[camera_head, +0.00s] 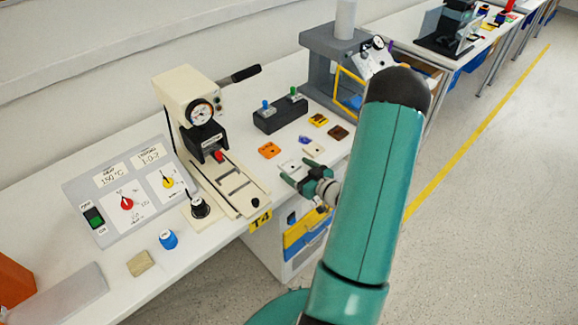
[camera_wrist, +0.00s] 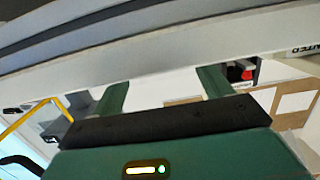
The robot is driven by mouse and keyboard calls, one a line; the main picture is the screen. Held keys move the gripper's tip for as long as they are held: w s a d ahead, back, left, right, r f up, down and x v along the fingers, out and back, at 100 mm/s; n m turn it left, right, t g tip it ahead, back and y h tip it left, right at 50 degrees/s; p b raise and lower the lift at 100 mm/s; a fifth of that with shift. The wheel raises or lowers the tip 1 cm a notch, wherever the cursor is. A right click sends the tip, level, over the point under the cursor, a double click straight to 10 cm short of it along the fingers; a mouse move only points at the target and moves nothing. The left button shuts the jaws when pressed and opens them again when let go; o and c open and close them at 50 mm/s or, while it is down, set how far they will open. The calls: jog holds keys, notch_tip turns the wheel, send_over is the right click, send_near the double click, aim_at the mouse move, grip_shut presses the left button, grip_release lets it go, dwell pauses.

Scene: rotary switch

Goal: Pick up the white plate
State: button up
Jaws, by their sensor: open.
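Several small flat plates lie on the white table in the head view. A white plate (camera_head: 290,166) lies just beyond my gripper (camera_head: 295,177), partly covered by its fingers. A second pale plate (camera_head: 313,150) lies a little behind it to the right. My gripper is open, low over the front edge of the table, and nothing shows held in it. In the wrist view the two green fingers of my gripper (camera_wrist: 161,90) are spread apart with a pale surface between them. I cannot make out the white plate for certain there.
An orange plate (camera_head: 268,150), a yellow plate (camera_head: 318,120) and a brown plate (camera_head: 338,132) lie nearby. A cream press with a gauge (camera_head: 200,112) stands left. A dark switch box (camera_head: 280,114) and a grey machine (camera_head: 330,65) stand behind. The control panel (camera_head: 130,195) is farther left.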

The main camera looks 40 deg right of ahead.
aim_at(289, 166)
jog(key=w, duration=0.2)
jog(key=shift+w+f, duration=0.3)
jog(key=shift+w, duration=0.1)
jog(key=c, duration=1.1)
jog(key=shift+o, duration=0.2)
jog(key=shift+r, duration=0.15)
